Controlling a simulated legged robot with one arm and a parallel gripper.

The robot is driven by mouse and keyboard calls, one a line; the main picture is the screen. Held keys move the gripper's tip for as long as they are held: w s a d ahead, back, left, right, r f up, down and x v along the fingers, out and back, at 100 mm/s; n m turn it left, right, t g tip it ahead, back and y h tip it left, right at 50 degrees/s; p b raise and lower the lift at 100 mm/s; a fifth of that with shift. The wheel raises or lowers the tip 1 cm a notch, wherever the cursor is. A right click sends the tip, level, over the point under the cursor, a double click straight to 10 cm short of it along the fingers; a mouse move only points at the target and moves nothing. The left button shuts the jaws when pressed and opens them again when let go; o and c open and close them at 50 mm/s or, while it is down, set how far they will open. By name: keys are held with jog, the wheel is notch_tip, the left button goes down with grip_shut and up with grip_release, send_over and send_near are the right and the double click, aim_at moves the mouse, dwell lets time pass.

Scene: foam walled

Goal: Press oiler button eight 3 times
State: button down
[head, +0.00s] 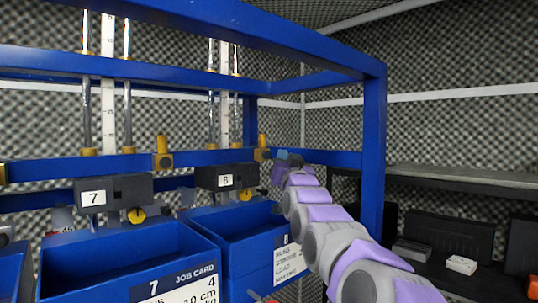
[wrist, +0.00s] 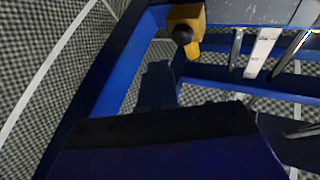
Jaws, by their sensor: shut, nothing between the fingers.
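The yellow oiler (head: 262,150) of station eight sits on the blue rail, up and right of the black box labelled 8 (head: 225,180). My gripper (head: 287,158) is at the end of my purple and grey arm, just right of this oiler; I cannot tell whether it touches it. The gripper looks shut and empty. The wrist view shows a yellow oiler (wrist: 188,22) near the top, with a round black button (wrist: 182,34) facing the camera. A dark shape fills the lower part of the wrist view.
Blue bins labelled 7 (head: 125,262) and 8 (head: 252,243) stand below. Another yellow oiler (head: 162,153) is on the rail to the left, above box 7 (head: 113,191). A blue frame post (head: 374,150) stands close beside my arm. A shelf (head: 460,178) is at right.

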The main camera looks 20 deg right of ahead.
aim_at(267, 155)
jog(key=shift+w+a+r, duration=0.1)
jog(key=shift+w+a, duration=0.6)
jog(key=shift+a, duration=0.2)
jog(key=shift+d, duration=0.6)
jog(key=shift+a, duration=0.45)
jog(key=shift+d, duration=0.25)
jog(key=shift+w+a, duration=0.2)
jog(key=shift+w+a, duration=0.15)
jog(key=shift+w, duration=0.05)
